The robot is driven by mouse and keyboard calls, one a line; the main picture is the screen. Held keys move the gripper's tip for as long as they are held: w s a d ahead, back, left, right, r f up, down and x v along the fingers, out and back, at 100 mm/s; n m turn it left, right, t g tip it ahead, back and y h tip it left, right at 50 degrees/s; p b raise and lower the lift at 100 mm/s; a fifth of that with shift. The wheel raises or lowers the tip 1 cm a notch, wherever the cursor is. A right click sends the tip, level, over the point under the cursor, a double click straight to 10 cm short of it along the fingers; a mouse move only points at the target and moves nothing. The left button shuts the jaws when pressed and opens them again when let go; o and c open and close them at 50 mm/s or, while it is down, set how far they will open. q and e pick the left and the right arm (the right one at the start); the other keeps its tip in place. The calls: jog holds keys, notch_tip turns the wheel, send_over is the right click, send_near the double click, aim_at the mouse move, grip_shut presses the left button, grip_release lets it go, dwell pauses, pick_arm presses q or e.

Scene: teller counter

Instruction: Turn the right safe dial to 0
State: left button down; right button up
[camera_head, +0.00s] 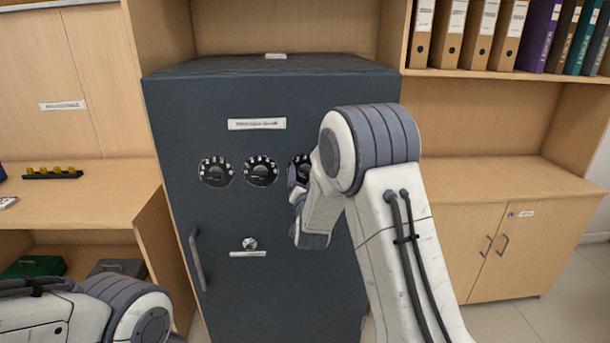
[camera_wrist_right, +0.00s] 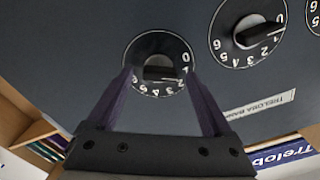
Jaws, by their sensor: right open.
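The dark grey safe (camera_head: 265,212) stands in the middle of the head view with a row of three round black dials. The right dial (camera_head: 298,160) is partly hidden behind my right gripper (camera_head: 298,188). In the right wrist view the right dial (camera_wrist_right: 158,48) shows white digits and a dark knob lying roughly sideways; which digit it points to is unclear. My right gripper (camera_wrist_right: 160,80) is open, its two fingers on either side of that knob. Contact cannot be told. Of my left arm only a link shows at the lower left; its gripper is out of view.
The middle dial (camera_head: 261,171) and left dial (camera_head: 216,172) sit beside the right one. The safe has a handle (camera_head: 197,260) and a small round lock (camera_head: 249,243). Wooden shelves with binders (camera_head: 485,35) are at right, a wooden counter (camera_head: 85,195) at left.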

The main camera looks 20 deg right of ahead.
jog(key=shift+w+d, duration=0.15)
jog(key=shift+w, duration=0.4)
grip_shut()
jog(key=n+b, duration=0.1)
jog(key=n, duration=0.1)
jog(key=shift+f+n, duration=0.1)
jog(key=shift+n, duration=0.3)
jog(key=shift+n+b, duration=0.6)
jog(key=shift+n, duration=0.9)
